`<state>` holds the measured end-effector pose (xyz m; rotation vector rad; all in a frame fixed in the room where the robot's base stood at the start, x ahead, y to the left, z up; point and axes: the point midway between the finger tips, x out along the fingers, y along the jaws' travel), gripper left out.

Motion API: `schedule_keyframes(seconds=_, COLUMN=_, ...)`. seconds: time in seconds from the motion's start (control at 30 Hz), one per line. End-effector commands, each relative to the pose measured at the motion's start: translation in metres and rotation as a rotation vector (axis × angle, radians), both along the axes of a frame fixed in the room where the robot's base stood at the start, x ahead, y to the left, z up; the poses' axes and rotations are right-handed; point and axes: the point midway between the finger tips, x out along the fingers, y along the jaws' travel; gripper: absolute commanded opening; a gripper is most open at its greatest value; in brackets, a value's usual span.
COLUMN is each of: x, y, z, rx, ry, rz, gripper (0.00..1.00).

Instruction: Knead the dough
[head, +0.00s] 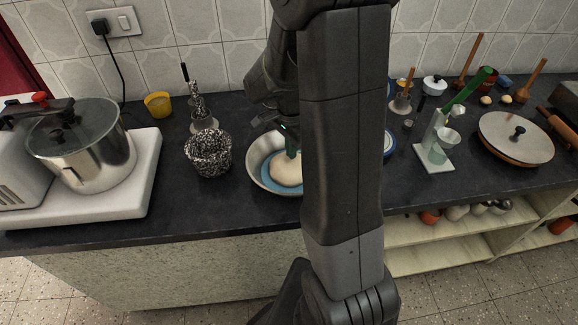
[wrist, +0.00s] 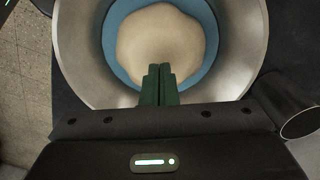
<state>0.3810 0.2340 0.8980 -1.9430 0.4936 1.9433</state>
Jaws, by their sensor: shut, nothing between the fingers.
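A pale round dough (head: 286,171) lies in a steel bowl (head: 256,173) on the dark counter, with a blue round surface under it. In the wrist view the dough (wrist: 160,40) fills the middle of the blue surface (wrist: 117,45) inside the steel bowl (wrist: 78,50). My gripper (wrist: 158,70) is shut, its green fingers together with nothing between them. The fingertips overlap the near edge of the dough in that view; I cannot tell whether they touch it. In the head view my gripper (head: 291,152) points down into the bowl, and my arm hides the bowl's right side.
A speckled dark pot (head: 208,153) stands just left of the bowl. A large steel pot (head: 82,145) on a white base is further left. A white stand with a green handle (head: 466,88) and a lidded pan (head: 515,138) are to the right. The counter's front strip is clear.

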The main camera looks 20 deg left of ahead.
Motion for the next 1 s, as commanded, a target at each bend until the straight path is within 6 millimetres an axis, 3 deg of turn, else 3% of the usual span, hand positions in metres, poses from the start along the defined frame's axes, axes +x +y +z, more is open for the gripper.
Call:
schedule_keyframes(seconds=0.23, x=-0.010, y=-0.006, z=0.000, rx=0.001, ry=0.000, rz=0.000, gripper=0.00)
schedule_keyframes(seconds=1.0, x=-0.010, y=-0.006, z=-0.016, rx=0.000, ry=0.000, rz=0.000, gripper=0.00)
